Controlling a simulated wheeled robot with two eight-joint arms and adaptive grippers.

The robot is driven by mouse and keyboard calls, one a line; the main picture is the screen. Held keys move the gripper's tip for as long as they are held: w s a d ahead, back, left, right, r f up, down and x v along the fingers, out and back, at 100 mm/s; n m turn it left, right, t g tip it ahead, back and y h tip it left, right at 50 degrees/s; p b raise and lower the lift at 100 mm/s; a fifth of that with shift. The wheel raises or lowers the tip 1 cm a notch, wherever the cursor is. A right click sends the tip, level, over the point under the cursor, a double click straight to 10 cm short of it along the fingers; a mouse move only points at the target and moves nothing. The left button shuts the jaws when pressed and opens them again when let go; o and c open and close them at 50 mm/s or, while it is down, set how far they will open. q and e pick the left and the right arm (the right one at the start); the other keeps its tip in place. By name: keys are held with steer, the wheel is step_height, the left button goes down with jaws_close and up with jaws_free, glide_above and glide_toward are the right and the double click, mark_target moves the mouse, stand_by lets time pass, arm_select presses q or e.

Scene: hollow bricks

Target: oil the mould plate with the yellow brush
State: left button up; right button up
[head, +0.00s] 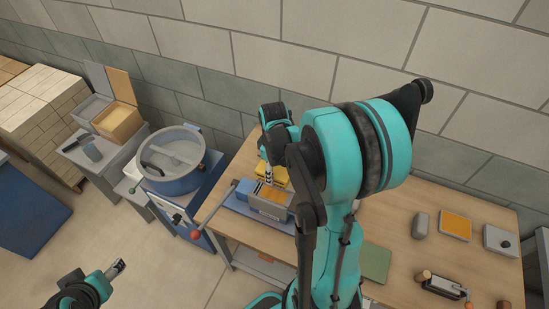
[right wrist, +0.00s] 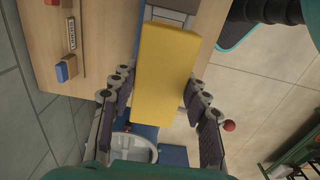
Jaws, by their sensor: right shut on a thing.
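The yellow brush (right wrist: 165,65) fills the middle of the right wrist view as a long yellow block. My right gripper (right wrist: 158,88) is shut on it, with a finger along each side. In the head view the yellow (head: 282,174) shows partly behind my right gripper (head: 268,174), which is over the press on the table.
The wooden table (head: 400,222) carries a green mat (head: 376,263), a grey block (head: 420,224), an orange-topped tray (head: 456,225) and a black-handled tool (head: 443,286). A blue mixer drum (head: 172,160) stands left of it. A red-knobbed lever (head: 215,209) sticks out from the press.

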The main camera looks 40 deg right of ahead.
mark_target(275, 189)
steer(key=shift+f, duration=0.1)
steer(key=shift+s+a+f+b, duration=0.15)
steer(key=shift+s+f+b, duration=0.1)
steer(key=shift+f+b, duration=0.55)
step_height(275, 189, down, 7)
steer(key=b, duration=0.5)
steer(key=shift+w+r, duration=0.1)
steer(key=shift+b, duration=0.3)
steer(key=shift+f+b, duration=0.55)
steer(key=shift+f, duration=0.05)
steer(key=shift+r, duration=0.1)
